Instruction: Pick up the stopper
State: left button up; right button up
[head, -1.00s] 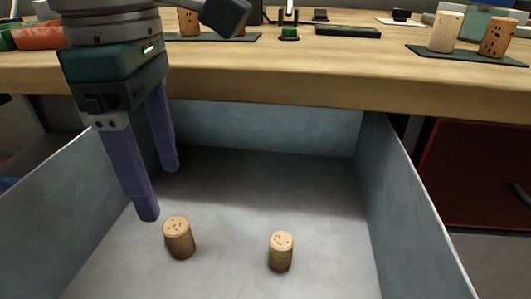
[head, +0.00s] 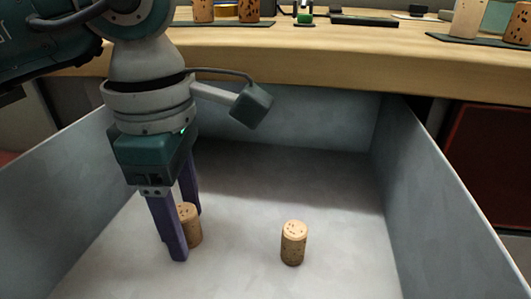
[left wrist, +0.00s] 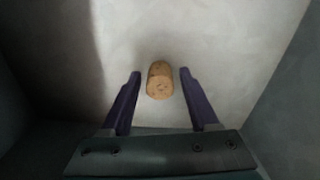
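Two cork stoppers stand upright on the floor of an open grey drawer. The left stopper (head: 191,226) is partly hidden behind a finger of my left gripper (head: 186,236). In the left wrist view this stopper (left wrist: 160,80) lies between the fingertips of the open left gripper (left wrist: 158,76), with a gap on each side. The other stopper (head: 293,243) stands apart to the right. My right gripper is not in view.
The grey drawer (head: 405,165) has tall walls on the left, right and back. A wooden worktop (head: 330,55) lies beyond it, with more corks on dark mats. The drawer floor right of the gripper is mostly clear.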

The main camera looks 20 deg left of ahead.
pick_arm(q)
grip_shut()
jog(key=shift+r, duration=0.15)
dwell(0.4)
